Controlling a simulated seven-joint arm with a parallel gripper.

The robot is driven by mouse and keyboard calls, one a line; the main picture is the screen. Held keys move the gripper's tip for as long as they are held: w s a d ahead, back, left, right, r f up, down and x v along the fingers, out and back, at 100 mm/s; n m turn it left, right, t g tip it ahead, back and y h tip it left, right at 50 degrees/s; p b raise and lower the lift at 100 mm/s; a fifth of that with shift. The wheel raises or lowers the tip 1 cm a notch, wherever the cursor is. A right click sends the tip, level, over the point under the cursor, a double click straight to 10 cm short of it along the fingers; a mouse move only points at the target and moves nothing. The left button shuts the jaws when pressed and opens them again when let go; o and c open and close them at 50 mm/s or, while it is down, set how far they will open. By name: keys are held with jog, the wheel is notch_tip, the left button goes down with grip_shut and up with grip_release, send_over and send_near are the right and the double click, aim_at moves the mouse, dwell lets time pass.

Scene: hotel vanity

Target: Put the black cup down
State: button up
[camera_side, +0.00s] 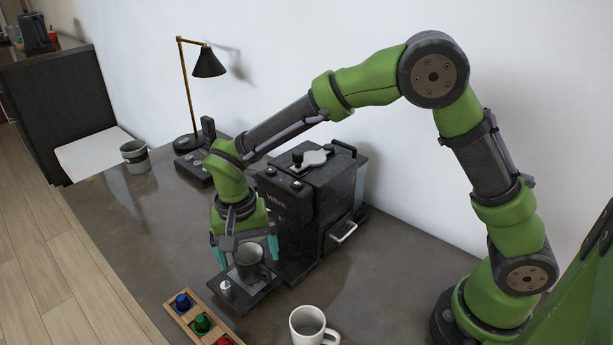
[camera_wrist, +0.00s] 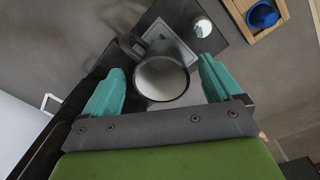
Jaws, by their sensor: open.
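The black cup (camera_side: 249,262) stands upright on the drip tray (camera_side: 238,298) at the front of the black coffee machine (camera_side: 312,200). In the wrist view the cup (camera_wrist: 163,72) shows its open rim and pale inside, with its handle toward the upper left. My gripper (camera_side: 243,250) is over the cup, with its teal fingers spread to either side of it. In the wrist view the fingers of my gripper (camera_wrist: 160,85) stand apart, with visible gaps to the cup. The cup's underside is hidden.
A small white-topped item (camera_side: 226,287) stands on the tray beside the cup. A wooden holder (camera_side: 176,309) with coloured capsules lies in front. A white mug (camera_side: 310,325) is at the near edge. A grey cup (camera_side: 135,156), a lamp (camera_side: 208,62) and a telephone (camera_side: 195,165) are farther back.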

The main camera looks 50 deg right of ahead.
notch_tip(320, 180, up, 11)
jog(key=shift+w+a, duration=0.2)
jog(key=shift+a, duration=0.05)
jog(key=s+d+r+n+t+y, duration=0.2)
jog(key=s+d+r+t, duration=0.1)
jog(key=s+d+r, duration=0.6)
jog(key=s+d+f+n+t, duration=0.1)
jog(key=s+d+f+t, duration=0.2)
jog(key=s+d, duration=0.4)
jog(key=shift+s+d+t, duration=0.15)
jog(key=shift+s+t, duration=0.05)
jog(key=shift+t, duration=0.6)
jog(key=shift+c, duration=0.2)
